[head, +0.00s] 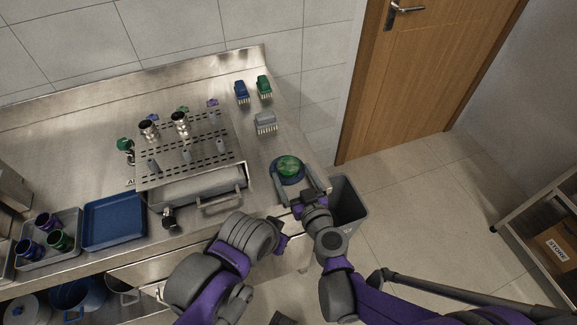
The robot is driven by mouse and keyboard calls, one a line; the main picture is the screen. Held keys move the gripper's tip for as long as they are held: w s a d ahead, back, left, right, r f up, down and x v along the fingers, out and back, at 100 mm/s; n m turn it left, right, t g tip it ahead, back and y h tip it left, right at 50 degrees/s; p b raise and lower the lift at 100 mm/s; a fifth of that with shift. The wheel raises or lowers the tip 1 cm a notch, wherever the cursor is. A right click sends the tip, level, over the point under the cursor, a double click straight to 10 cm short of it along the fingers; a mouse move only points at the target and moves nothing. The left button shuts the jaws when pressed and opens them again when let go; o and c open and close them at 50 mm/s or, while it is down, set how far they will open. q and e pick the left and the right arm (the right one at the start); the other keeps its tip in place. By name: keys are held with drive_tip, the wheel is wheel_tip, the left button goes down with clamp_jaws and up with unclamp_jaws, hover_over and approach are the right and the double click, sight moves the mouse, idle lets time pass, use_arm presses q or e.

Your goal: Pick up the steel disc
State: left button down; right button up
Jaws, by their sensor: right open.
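I cannot make out a plain steel disc for certain in the head view. A round dark blue dish (276,174) with a green, glossy round piece (289,164) on it sits near the counter's right end. My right gripper (294,178) is open, its two fingers spread on either side of the dish's near part. I cannot tell whether the fingers touch it. My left gripper (283,241) is low by the counter's front edge, away from the dish. Its jaws are too unclear to read.
A steel rack (205,145) with pegs and knobs stands on the counter (262,190). A blue tray (115,222) and a grey tray (72,225) with cups are at left. A grey bin (352,212) stands at right.

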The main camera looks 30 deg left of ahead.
drive_tip(key=shift+x, duration=0.95)
drive_tip(key=shift+c, duration=0.3)
drive_tip(key=c, duration=1.4)
